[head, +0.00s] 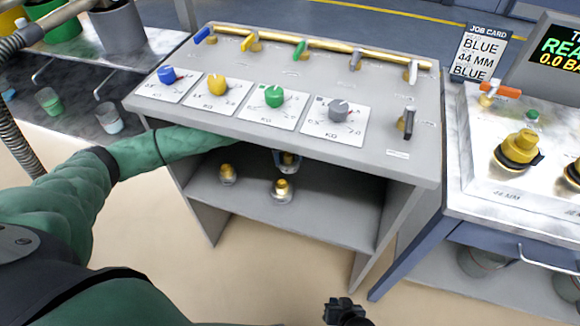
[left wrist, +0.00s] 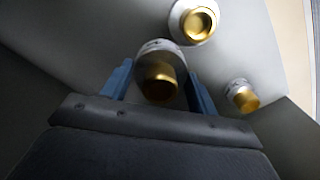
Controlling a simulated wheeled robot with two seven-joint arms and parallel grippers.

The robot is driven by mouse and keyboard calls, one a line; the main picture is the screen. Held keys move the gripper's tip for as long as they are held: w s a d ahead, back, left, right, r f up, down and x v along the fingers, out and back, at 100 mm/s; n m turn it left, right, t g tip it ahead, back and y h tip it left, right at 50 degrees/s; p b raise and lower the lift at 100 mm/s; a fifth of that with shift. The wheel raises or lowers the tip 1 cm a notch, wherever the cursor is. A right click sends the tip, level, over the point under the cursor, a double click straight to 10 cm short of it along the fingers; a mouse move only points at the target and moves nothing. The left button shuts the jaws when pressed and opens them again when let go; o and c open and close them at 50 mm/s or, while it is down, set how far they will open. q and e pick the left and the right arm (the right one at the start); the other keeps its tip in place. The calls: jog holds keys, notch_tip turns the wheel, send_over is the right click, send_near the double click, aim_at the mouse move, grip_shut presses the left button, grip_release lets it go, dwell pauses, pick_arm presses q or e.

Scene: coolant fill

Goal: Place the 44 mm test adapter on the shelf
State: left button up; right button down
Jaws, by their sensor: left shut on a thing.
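My left arm reaches under the console's top, and my left gripper (left wrist: 160,82) is shut on an adapter (left wrist: 160,70) with a pale ring and a gold end. In the head view the held adapter (head: 289,161) shows just below the console's front edge, partly hidden. Two similar adapters stand on the shelf (head: 325,215): one in front (head: 282,190) and one to the left (head: 228,174). I cannot read a size on any of them, nor tell whether the held one touches the shelf. My right gripper (head: 345,310) is at the bottom edge, its jaws unclear.
The console top (head: 290,85) overhangs the shelf and carries coloured knobs and levers. The shelf's right part is clear. A bench on the right holds a yellow-capped fitting (head: 520,148) near a "44 MM" label. A job card (head: 478,55) reads "BLUE 44 MM BLUE".

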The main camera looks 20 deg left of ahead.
pick_arm(q)
jog(key=shift+w+f, duration=0.25)
jog(key=shift+f, duration=0.25)
jog(key=shift+w+f, duration=0.2)
jog(key=shift+f, duration=2.5)
jog(key=shift+w+f, duration=0.2)
jog(key=shift+f, duration=0.05)
pick_arm(e)
jog(key=shift+r, duration=0.1)
pick_arm(q)
jog(key=shift+f, duration=0.1)
pick_arm(e)
jog(key=shift+r, duration=0.2)
pick_arm(q)
jog(key=o, duration=1)
pick_arm(e)
jog(key=shift+w+r, duration=0.15)
jog(key=shift+r, duration=0.2)
pick_arm(q)
jog(key=shift+o, duration=0.2)
pick_arm(e)
jog(key=shift+f, duration=0.1)
